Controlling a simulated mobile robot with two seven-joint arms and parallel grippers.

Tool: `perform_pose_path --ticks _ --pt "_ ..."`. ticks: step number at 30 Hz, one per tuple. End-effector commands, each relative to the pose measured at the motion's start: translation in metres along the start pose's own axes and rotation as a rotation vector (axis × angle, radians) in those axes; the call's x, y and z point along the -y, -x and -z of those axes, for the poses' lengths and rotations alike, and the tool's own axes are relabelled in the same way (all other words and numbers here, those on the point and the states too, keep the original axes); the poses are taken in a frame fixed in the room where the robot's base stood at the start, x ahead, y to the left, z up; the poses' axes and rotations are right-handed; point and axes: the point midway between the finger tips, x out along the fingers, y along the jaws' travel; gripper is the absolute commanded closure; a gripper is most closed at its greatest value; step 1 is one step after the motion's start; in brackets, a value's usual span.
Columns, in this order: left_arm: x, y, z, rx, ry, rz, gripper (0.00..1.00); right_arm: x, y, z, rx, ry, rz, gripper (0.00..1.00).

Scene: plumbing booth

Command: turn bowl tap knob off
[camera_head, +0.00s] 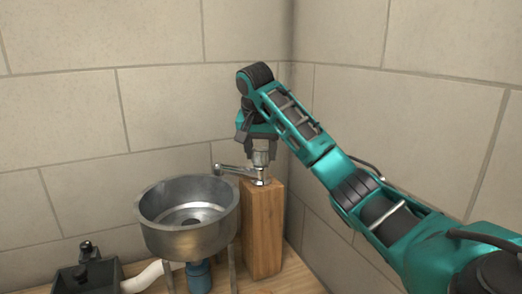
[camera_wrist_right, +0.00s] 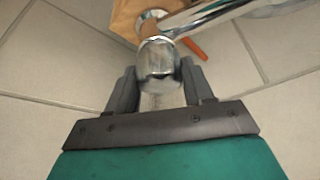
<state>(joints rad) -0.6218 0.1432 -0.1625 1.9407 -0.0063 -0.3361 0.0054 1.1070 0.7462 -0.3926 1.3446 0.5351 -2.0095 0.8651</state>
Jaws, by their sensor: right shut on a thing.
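The bowl tap stands on a wooden post, and its metal spout (camera_head: 235,172) reaches left over the rim of the steel bowl (camera_head: 160,240). My right gripper (camera_head: 262,148) comes down from above onto the tap knob (camera_head: 262,157). In the right wrist view the chrome knob (camera_wrist_right: 159,62) sits between the two dark fingers of my right gripper (camera_wrist_right: 157,88), which is shut on it. The spout (camera_wrist_right: 215,12) runs to the upper right there. My left gripper is not in view.
The wooden post (camera_head: 262,230) stands right of the bowl, near the wall corner. A black box-shaped part (camera_head: 88,275) and a white pipe (camera_head: 145,275) lie at the lower left. A blue fitting (camera_head: 199,277) is under the bowl. Tiled walls close the space behind and right.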

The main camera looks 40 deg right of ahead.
Motion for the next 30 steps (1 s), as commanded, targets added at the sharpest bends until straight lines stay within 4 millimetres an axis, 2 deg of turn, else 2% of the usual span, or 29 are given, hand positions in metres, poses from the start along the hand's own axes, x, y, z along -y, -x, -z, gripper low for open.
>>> perform_pose_path --ticks 3,4,11,20,30 --pt "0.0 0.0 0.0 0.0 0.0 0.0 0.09 0.0 -0.003 -0.003 0.009 0.002 -0.007 0.79" --pt "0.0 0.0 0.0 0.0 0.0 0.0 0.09 0.0 -0.003 -0.003 0.009 0.002 -0.007 0.46" --pt "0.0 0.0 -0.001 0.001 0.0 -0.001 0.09 0.0 -0.002 -0.002 0.005 0.002 -0.004 0.24" --pt "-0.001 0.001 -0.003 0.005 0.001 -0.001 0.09 0.0 0.001 0.0 0.001 0.002 -0.001 0.24" --pt "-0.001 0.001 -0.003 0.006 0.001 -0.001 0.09 -0.001 0.027 0.001 -0.003 0.0 -0.002 0.24"
